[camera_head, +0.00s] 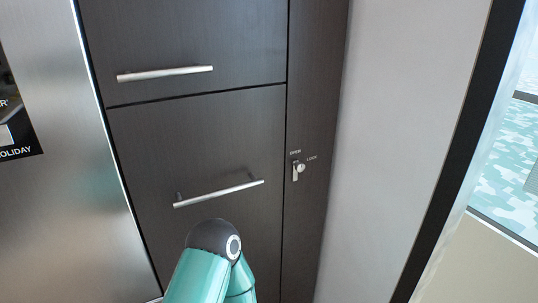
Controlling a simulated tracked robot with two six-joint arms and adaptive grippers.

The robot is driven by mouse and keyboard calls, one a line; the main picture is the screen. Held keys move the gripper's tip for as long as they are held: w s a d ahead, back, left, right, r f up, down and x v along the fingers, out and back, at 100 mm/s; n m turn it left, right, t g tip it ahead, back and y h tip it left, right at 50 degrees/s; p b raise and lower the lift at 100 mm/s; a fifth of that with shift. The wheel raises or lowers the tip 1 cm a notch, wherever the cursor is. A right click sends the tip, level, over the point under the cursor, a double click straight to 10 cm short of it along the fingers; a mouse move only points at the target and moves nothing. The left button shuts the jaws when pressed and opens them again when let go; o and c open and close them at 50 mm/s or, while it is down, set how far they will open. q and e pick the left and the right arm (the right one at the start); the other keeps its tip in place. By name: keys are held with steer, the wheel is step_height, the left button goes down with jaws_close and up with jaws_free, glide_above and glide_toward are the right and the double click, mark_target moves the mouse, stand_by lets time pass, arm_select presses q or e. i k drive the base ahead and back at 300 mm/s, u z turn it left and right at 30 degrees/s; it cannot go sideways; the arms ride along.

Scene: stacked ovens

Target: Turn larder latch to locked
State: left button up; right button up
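The larder latch (298,172) is a small silvery turn piece on the narrow dark panel (312,120), right of the drawers. Small white labels read OPEN, above it, and LOCK (312,159), to its upper right. The latch's long part appears to point downward; its exact setting is too small to tell. A teal arm of mine with a dark joint comes up from the bottom, in front of the lower drawer and left of and below the latch. Neither gripper shows.
Two dark drawer fronts with bar handles, an upper handle (165,73) and a lower handle (219,194), stand left of the panel. A steel appliance (75,210) is at far left. A pale wall (400,110) and a dark-framed window (515,150) are at right.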

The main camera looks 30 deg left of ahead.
mark_target(299, 166)
steer(key=u, duration=0.25)
steer(key=i, duration=0.65)
steer(key=u, duration=0.5)
steer(key=k, duration=0.95)
steer(key=u, duration=0.2)
steer(key=i, duration=0.95)
steer(key=z, duration=0.05)
